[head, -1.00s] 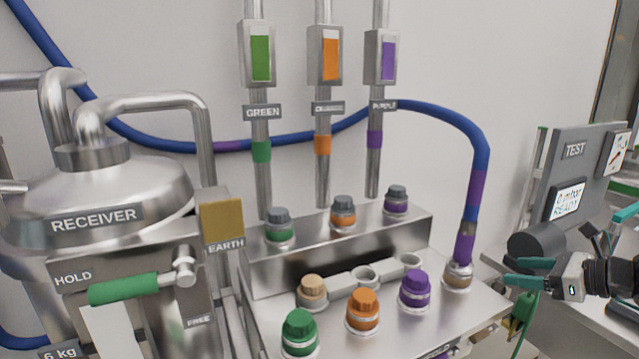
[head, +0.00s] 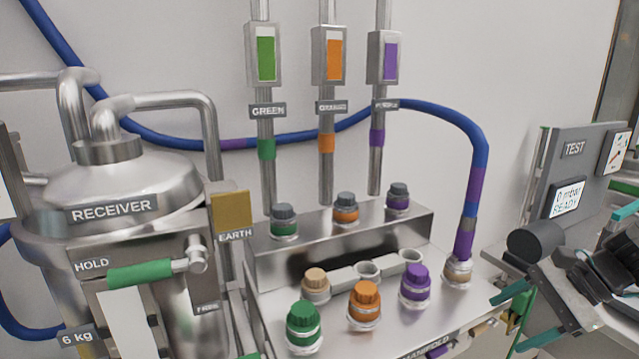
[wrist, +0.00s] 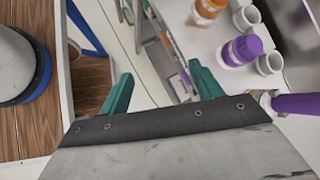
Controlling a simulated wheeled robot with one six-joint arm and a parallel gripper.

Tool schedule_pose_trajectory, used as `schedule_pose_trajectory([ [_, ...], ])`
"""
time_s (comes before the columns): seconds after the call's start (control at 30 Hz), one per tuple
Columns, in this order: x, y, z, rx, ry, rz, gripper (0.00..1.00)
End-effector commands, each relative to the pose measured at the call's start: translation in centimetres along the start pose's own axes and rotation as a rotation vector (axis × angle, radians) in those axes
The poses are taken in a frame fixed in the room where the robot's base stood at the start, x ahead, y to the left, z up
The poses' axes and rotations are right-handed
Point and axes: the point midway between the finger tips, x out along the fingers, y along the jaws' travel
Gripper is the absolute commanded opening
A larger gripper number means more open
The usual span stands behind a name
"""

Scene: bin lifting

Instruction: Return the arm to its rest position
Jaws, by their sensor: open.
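My gripper (head: 506,322) is at the lower right of the head view, in front of the right end of the steel manifold. Its teal fingers point down and to the left, and part of it is hard to make out against my dark arm. In the wrist view my gripper (wrist: 160,72) has its two teal fingers spread apart with nothing between them. The blue hose (head: 480,150) ends in a purple-banded coupling (head: 465,243) seated on the manifold's right port, apart from my gripper.
The manifold (head: 400,325) carries green (head: 304,325), orange (head: 364,305) and purple (head: 415,285) capped ports. A grey TEST panel (head: 572,170) reading READY stands behind my arm. The steel receiver (head: 120,195) with a green HOLD handle (head: 140,273) is at left.

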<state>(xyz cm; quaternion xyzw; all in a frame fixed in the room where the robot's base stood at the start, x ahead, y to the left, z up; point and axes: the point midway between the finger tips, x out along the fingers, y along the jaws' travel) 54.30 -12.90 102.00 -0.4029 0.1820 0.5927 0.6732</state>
Motion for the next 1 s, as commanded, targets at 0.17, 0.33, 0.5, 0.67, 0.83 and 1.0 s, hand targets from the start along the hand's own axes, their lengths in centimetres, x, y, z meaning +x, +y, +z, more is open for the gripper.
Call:
schedule_pose_trajectory([
  [0.17,0.2,3.9,5.3,-0.447,0.106,0.298,0.65],
  [0.33,-1.0,7.1,8.8,-0.873,0.225,0.564,0.65],
  [0.5,-2.4,8.6,11.6,-1.19,0.346,0.712,0.65],
  [0.67,-2.5,8.9,14.1,-1.347,0.395,0.707,0.65],
  [0.83,-2.2,8.8,15.1,-1.393,0.394,0.7,0.65],
  [1.0,-2.2,8.8,15.1,-1.392,0.392,0.7,0.65],
])
